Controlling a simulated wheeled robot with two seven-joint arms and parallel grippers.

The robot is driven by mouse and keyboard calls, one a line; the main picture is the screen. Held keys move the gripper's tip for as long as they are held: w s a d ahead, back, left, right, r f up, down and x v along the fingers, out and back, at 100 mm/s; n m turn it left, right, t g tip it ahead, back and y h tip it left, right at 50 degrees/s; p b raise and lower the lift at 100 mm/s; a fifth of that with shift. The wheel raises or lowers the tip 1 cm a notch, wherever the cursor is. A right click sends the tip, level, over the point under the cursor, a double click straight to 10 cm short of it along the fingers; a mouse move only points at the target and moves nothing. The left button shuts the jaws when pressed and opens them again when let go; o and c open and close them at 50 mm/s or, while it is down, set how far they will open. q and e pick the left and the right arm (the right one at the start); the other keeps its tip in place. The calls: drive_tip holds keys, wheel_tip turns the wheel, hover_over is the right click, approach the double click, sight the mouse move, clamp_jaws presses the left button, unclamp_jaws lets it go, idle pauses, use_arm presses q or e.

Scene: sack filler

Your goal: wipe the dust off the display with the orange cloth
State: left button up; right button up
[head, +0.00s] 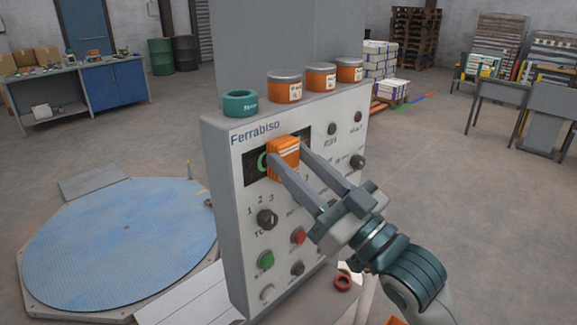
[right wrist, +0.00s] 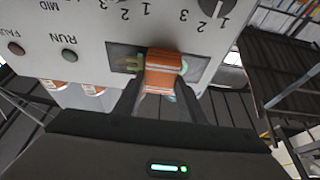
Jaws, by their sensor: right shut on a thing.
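The orange cloth (head: 284,156) is a folded pad between the fingers of my right gripper (head: 290,158), which is shut on it. The cloth is at the front of the dark display (head: 254,168) on the Ferrabiso panel (head: 240,215) and covers its middle. Green marks show on the display beside the cloth. The right wrist view also shows the cloth (right wrist: 163,72) over the display (right wrist: 122,56), upside down. I cannot tell whether cloth and display touch, or how much dust is there. My left gripper is in neither view.
A teal tape roll (head: 240,103) and several orange jars (head: 285,87) stand on the panel's top edge. Knobs and buttons (head: 298,235) stick out below the display. A round blue platform (head: 120,235) lies at left. A red ring (head: 343,283) lies below the panel.

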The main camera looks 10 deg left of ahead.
drive_tip(key=shift+w+d, duration=0.2)
drive_tip(key=shift+w, duration=0.1)
drive_tip(key=shift+w+d, duration=0.1)
drive_tip(key=shift+w+d, duration=0.95)
drive_tip(key=shift+w, duration=0.3)
drive_tip(key=shift+w, duration=0.15)
drive_tip(key=shift+w+d+b, duration=0.35)
drive_tip(key=shift+w+d, duration=0.55)
drive_tip(key=shift+w, duration=0.3)
drive_tip(key=shift+d, duration=0.15)
drive_tip(key=shift+s+d+p, duration=0.3)
drive_tip(key=shift+s+d, duration=0.6)
drive_tip(key=shift+d, duration=0.25)
drive_tip(key=shift+s+d+p, duration=0.25)
drive_tip(key=shift+s+d, duration=0.6)
drive_tip(key=shift+d, duration=0.25)
